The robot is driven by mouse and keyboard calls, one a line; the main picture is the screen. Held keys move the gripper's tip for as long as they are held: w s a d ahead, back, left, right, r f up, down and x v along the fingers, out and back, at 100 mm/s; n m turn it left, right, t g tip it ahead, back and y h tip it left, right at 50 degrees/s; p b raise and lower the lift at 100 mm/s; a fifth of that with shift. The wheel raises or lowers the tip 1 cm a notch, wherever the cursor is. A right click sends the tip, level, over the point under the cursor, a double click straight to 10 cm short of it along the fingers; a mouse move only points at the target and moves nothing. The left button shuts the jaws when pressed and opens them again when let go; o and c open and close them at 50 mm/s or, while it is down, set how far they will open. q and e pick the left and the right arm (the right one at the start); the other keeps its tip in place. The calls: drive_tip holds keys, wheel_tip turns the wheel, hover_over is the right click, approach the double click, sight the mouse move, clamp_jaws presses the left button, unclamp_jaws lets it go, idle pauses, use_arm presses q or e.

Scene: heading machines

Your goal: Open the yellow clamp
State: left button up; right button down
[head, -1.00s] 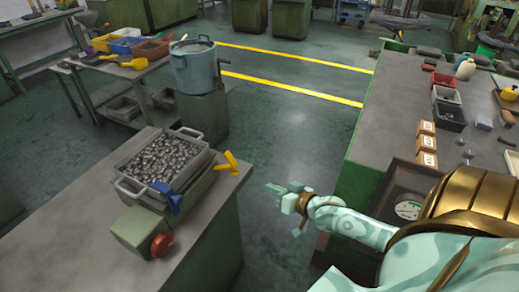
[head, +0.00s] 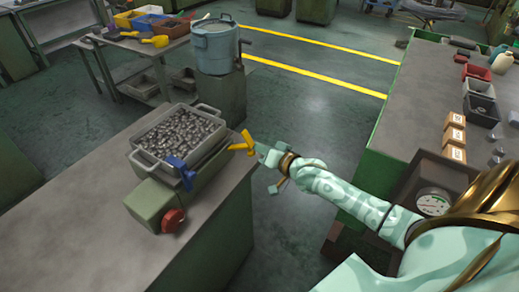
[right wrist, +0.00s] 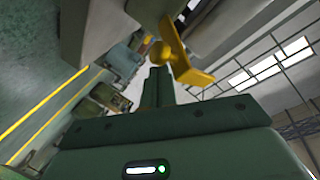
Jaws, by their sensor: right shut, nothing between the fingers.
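The yellow clamp (head: 243,143) sits at the right side of the machine that holds a tray of metal parts (head: 180,140). Its handle sticks out to the right, toward my right gripper (head: 261,150). That gripper is shut and empty, with its tips close to the clamp. In the right wrist view the yellow clamp (right wrist: 187,62) shows just beyond and to the right of the shut fingers (right wrist: 158,88). I cannot tell whether they touch. A blue clamp (head: 180,172) is at the tray's front corner. My left gripper is not in view.
A green box with a red button (head: 172,220) stands in front of the tray on the grey bench (head: 100,215). A blue pot (head: 215,48) stands behind. A right-hand bench (head: 425,100) carries boxes and bins. Open floor lies between the benches.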

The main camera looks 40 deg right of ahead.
idle(0.3)
drive_tip(key=f+t+b, duration=0.1)
drive_tip(key=b, duration=0.1)
drive_tip(key=f+t+b, duration=0.1)
drive_tip(key=b, duration=0.1)
drive_tip(key=f+t+b, duration=0.1)
drive_tip(key=f+b, duration=0.1)
drive_tip(key=shift+s+d+m, duration=0.1)
drive_tip(key=shift+s+m, duration=0.25)
drive_tip(key=shift+m, duration=0.05)
